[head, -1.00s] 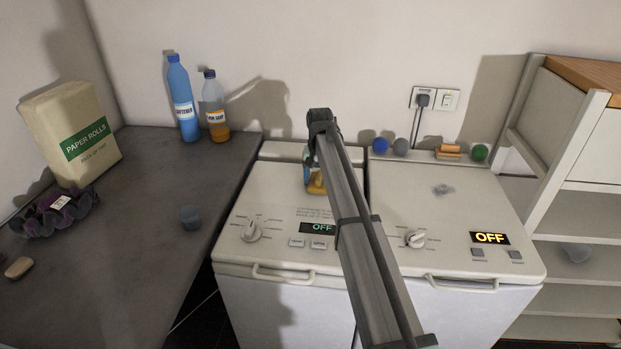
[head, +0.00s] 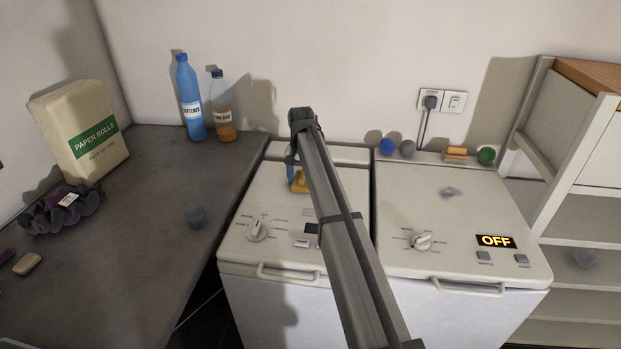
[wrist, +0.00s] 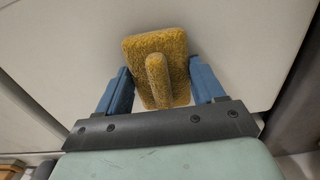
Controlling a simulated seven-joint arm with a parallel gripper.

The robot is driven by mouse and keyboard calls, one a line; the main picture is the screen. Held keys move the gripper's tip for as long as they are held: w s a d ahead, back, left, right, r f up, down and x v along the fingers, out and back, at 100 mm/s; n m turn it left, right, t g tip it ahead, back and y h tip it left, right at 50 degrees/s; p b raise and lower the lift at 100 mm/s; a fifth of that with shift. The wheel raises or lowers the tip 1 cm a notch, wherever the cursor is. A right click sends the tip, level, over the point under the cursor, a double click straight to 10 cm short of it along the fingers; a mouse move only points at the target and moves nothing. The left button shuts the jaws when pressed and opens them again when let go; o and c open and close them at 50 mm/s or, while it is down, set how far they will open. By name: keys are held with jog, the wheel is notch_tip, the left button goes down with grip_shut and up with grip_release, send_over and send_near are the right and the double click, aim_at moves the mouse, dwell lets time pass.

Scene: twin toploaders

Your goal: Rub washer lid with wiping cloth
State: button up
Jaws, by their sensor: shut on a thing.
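Two white toploaders stand side by side, the left one with its lid (head: 258,195) and the right one with its lid (head: 405,190). Nothing I can read tells which is the washer. A grey smudge (head: 450,192) marks the right lid. The yellow wiping cloth (head: 299,184), a thick pad with a raised ridge, is over the rear of the left lid.
Blue and grey balls (head: 397,148), an orange block (head: 455,153) and a green ball (head: 486,155) sit on the right machine's rear ledge. The counter (head: 150,220) at left holds bottles (head: 190,105) and paper rolls (head: 85,140). A shelf unit (head: 560,220) stands at right.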

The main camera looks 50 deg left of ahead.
jog(key=s+a, duration=0.2)
jog(key=a, duration=0.1)
jog(key=shift+s, duration=0.4)
notch_tip(320, 180, up, 8)
dwell(0.3)
jog(key=shift+w+d, duration=0.1)
jog(key=shift+d, duration=0.05)
